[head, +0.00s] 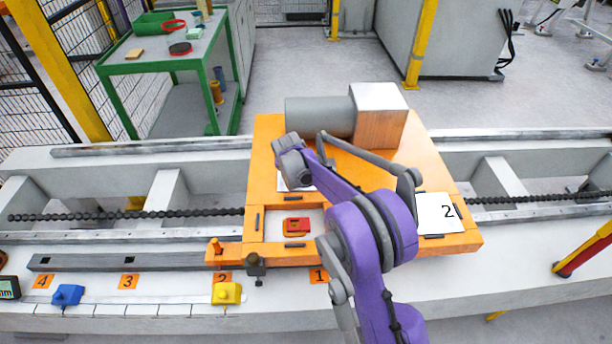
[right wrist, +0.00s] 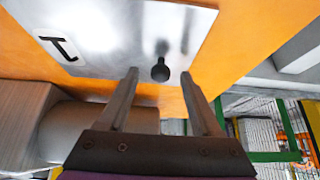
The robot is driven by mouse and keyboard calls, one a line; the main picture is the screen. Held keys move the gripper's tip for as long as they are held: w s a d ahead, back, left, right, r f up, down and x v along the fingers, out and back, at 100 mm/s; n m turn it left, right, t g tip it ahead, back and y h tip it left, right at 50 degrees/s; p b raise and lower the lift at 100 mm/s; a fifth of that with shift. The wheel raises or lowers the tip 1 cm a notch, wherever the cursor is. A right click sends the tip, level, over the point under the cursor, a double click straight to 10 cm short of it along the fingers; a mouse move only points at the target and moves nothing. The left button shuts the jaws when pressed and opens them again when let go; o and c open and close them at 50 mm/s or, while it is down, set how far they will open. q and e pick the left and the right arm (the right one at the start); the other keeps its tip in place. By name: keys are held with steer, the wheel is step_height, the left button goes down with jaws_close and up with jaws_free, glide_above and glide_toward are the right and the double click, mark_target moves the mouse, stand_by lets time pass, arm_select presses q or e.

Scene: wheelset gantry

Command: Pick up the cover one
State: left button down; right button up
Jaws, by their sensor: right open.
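Cover one is a pale plate marked with a 1. In the right wrist view the cover (right wrist: 110,28) lies flat on the orange fixture and has a dark round knob (right wrist: 161,70) standing on it. My right gripper (right wrist: 160,74) is open, with one finger on each side of the knob in that picture. I cannot tell whether the fingers touch it. In the head view my right arm hides most of cover one, and only a white edge of it (head: 283,184) shows. My left gripper is not in view.
Cover two (head: 436,214) lies at the fixture's right. An open pocket with a red part (head: 296,225) is at its front left. A grey cylinder (head: 318,117) and block stand at its back. Blue (head: 67,294) and yellow (head: 226,293) pieces sit on the front ledge.

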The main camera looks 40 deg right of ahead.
steer(key=shift+x, duration=0.75)
jaws_close()
